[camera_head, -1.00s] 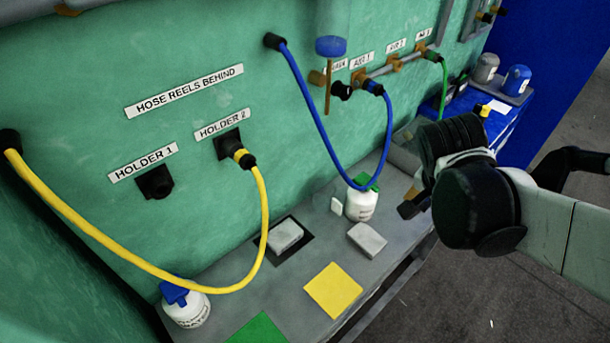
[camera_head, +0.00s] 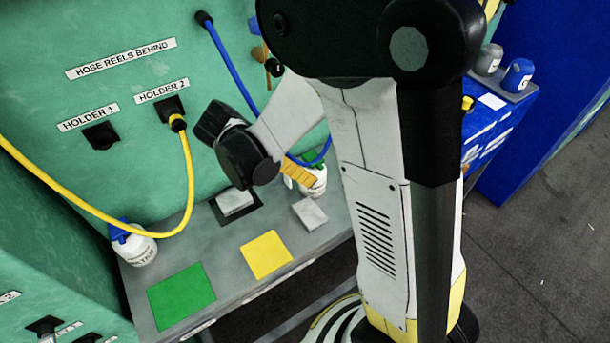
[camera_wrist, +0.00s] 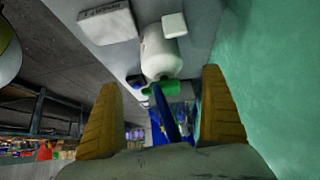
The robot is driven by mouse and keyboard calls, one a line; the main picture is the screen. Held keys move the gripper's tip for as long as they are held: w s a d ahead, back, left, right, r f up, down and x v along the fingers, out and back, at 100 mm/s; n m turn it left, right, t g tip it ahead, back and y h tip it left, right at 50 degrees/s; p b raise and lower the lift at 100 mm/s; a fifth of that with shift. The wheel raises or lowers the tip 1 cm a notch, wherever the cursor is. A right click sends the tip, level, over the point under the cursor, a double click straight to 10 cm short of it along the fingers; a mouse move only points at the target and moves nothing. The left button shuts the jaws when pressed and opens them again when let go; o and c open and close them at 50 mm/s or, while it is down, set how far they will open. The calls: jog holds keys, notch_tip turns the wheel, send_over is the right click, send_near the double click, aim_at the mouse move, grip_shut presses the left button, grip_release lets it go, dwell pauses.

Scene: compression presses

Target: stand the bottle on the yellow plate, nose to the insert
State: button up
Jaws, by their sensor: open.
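The white bottle with the green cap (camera_head: 316,186) stands on the grey bench, partly hidden behind my gripper (camera_head: 300,172). In the wrist view the white bottle (camera_wrist: 160,52) appears between and beyond the two yellow fingers of my gripper (camera_wrist: 159,82), with its green cap toward me. The fingers are open and apart, and nothing is held. A second white bottle with a blue cap (camera_head: 138,246) stands at the bench's left end. The yellow plate (camera_head: 267,254) lies flat and bare near the front edge. Which part is the insert I cannot tell.
A green plate (camera_head: 181,296) lies left of the yellow one. Grey blocks (camera_head: 309,214) (camera_head: 235,203) sit behind it. A blue hose (camera_head: 232,70) hangs down near the bottle and shows between my fingers in the wrist view (camera_wrist: 165,115). A yellow hose (camera_head: 90,213) loops at the left.

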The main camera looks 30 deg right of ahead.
aim_at(312, 170)
jog(key=b+x, duration=0.1)
jog(key=x, duration=0.3)
jog(key=b+x, duration=0.2)
jog(key=x, duration=0.2)
jog(key=shift+w+d+f+b, duration=0.25)
jog(key=shift+f+b, duration=0.05)
jog(key=shift+r, duration=0.1)
jog(key=c, duration=1.5)
